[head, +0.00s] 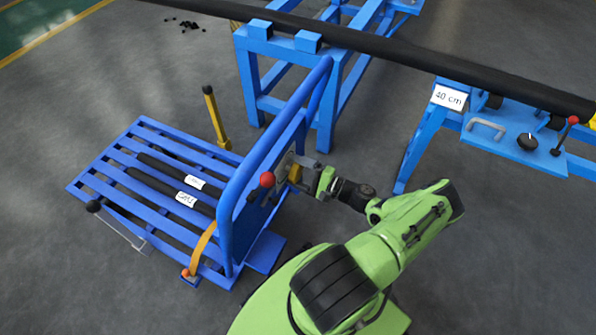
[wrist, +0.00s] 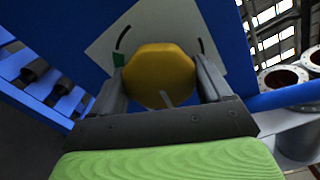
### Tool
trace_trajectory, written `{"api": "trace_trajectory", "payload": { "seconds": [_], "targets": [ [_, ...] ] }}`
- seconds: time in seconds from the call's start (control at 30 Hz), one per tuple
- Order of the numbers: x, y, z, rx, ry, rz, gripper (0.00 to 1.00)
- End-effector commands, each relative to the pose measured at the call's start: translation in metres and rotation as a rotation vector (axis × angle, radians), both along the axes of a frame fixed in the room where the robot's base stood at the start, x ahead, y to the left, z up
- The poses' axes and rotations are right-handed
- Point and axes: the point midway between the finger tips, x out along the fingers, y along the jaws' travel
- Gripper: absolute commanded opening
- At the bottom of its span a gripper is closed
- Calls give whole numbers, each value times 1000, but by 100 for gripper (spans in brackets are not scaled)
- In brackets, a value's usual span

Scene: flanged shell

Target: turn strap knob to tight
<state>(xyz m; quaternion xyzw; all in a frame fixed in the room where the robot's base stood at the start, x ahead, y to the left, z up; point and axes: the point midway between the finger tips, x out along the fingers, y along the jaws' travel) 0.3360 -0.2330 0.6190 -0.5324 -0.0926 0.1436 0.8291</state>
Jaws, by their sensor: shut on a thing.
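The strap knob (wrist: 158,72) is yellow with many flat sides and a grey pointer line at its lower edge in the wrist view. It sits on a pale plate (wrist: 190,25) with black arc marks and a small green mark at the left. My gripper (wrist: 160,80) has one finger on each side of the knob and is shut on it. In the head view my gripper (head: 300,173) reaches the upright panel of the blue cart (head: 225,210); the knob is mostly hidden there. An orange strap (head: 201,247) runs down at the cart's near end.
Dark bars with white labels (head: 187,199) lie on the cart's slats. A red-ball lever (head: 267,180) stands close to my gripper. A yellow post (head: 216,118) stands behind the cart. A blue stand (head: 340,75) carries a long black pipe (head: 400,48).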

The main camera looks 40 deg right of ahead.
Motion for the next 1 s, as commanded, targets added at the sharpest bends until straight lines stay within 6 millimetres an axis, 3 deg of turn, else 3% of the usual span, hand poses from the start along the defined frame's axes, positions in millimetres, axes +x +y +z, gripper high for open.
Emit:
{"api": "trace_trajectory", "payload": {
  "seconds": [1.0],
  "targets": [
    [-1,0,-3,909,326,-7,48]
  ]
}}
